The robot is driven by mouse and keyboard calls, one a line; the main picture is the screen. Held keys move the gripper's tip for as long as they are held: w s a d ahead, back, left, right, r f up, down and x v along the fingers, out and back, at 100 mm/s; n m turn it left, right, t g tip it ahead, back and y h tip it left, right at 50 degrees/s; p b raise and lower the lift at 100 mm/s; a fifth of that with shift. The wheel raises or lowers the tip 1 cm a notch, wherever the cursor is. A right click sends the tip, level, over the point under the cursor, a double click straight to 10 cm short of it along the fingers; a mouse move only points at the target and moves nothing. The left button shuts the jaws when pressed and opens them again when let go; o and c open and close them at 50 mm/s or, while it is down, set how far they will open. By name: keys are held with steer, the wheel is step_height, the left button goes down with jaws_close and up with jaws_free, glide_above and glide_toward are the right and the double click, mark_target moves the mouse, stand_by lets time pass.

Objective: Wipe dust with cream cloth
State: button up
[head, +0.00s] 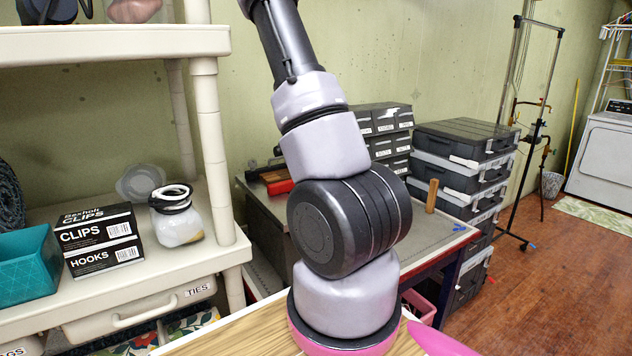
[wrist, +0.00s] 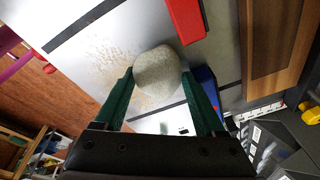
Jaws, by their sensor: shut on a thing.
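My gripper (wrist: 158,76) shows in the wrist view, its two green fingers shut on a rounded, bunched cream-grey cloth (wrist: 158,66). A patch of brown specks, the dust (wrist: 98,62), lies on a pale grey surface (wrist: 225,45) to the left of the cloth. Some specks reach the cloth's edge. I cannot tell whether the cloth touches the surface. In the head view my arm crosses the middle of the picture. The gripper, cloth and dust do not show there.
In the wrist view a red object (wrist: 186,18) and a blue object (wrist: 206,84) are close to the cloth. In the head view a grey-topped table (head: 440,228) stands behind my arm, beside stacked black cases (head: 464,142).

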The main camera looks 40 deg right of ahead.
steer(key=shift+s+d, duration=0.55)
steer(key=shift+s, duration=0.1)
steer(key=shift+s+a, duration=0.2)
steer(key=shift+s, duration=1.3)
steer(key=shift+s+a, duration=0.2)
steer(key=shift+s, duration=1.25)
steer(key=shift+s+a+r, duration=0.1)
steer(key=shift+s, duration=1.4)
steer(key=shift+d, duration=1.25)
steer(key=shift+w+d, duration=0.15)
steer(key=shift+w, duration=1.35)
steer(key=shift+w+d, duration=0.15)
steer(key=shift+w, duration=3.35)
